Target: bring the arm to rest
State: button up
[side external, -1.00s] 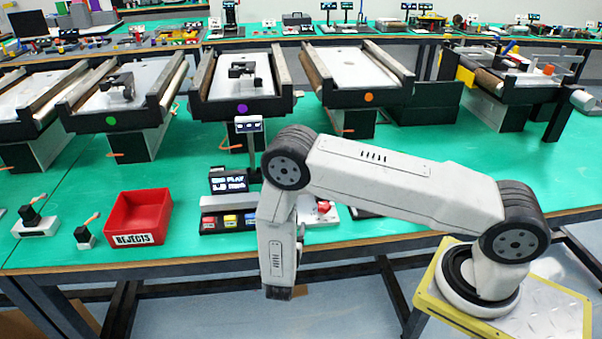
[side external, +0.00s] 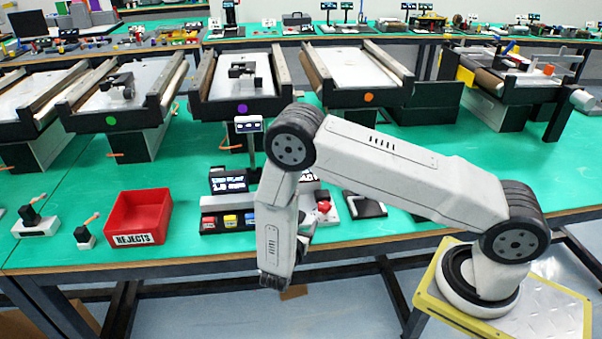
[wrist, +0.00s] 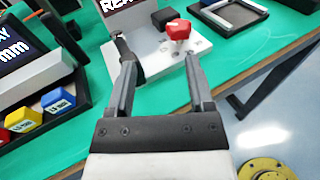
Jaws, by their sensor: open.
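My gripper (wrist: 159,62) is open in the wrist view, with nothing between its two grey fingers. Past the fingertips is a white control box with a red knob (wrist: 178,30); the gap to it is hard to judge. In the side view my arm is bent, with its elbow raised and its forearm hanging down at the table's front edge. The gripper itself is mostly hidden behind the forearm there.
A red REJECTS bin (side external: 138,217) stands on the green table left of my arm. A panel with coloured buttons (side external: 232,221) is close beside the forearm. Several mini conveyors (side external: 240,110) stand behind. Floor is open in front of the table.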

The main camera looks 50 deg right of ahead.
jog(key=s+r+m+g+y, duration=0.7)
jog(key=s+m+g+y, duration=0.15)
jog(key=s+m, duration=0.25)
jog(key=a+r+m+t+y, duration=0.4)
jog(key=r+m+y, duration=0.3)
jog(key=m, duration=0.3)
jog(key=shift+a+r+t, duration=0.35)
jog(key=shift+r+t, duration=0.35)
jog(key=shift+t, duration=0.15)
dwell(0.5)
